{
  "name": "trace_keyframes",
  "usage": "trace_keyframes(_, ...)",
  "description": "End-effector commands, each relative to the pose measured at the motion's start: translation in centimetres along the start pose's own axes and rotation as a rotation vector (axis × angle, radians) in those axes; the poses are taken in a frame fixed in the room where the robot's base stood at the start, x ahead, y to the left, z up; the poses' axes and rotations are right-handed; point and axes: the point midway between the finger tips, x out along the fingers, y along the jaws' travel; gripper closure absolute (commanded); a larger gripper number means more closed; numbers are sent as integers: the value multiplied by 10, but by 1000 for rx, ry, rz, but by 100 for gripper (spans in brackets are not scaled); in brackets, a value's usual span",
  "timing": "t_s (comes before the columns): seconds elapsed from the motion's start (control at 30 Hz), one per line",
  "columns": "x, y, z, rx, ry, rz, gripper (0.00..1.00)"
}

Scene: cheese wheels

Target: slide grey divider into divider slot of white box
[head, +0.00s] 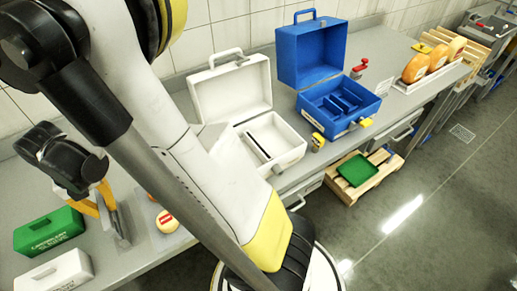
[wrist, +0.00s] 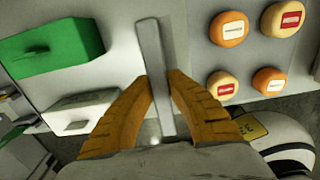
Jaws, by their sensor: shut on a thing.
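The grey divider (wrist: 151,55) is a thin flat strip. It stands between the two orange fingers of my gripper (wrist: 159,88), which are shut on it near its lower part. In the head view my gripper (head: 112,222) holds the divider (head: 123,228) over the left part of the counter, left of and apart from the white box. The white box (head: 290,158) is open with its lid raised at the back. A dark narrow line, apparently the divider slot (head: 257,147), shows inside it. My arm hides part of the white box's left side.
A green box (head: 48,231) and a small white box (head: 58,272) lie left of my gripper. A small cheese wheel (head: 167,221) lies to its right; several show in the wrist view (wrist: 229,29). An open blue box (head: 345,125) stands right of the white one, with yellow latches.

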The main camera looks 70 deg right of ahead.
Motion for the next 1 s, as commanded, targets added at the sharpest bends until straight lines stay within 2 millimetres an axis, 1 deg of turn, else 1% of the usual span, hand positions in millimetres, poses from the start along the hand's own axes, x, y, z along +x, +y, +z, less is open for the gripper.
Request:
trace_keyframes(0.7, -25, 0, 0, 0, 0, 0, 100)
trace_keyframes(1.0, -28, 0, 0, 0, 0, 0, 100)
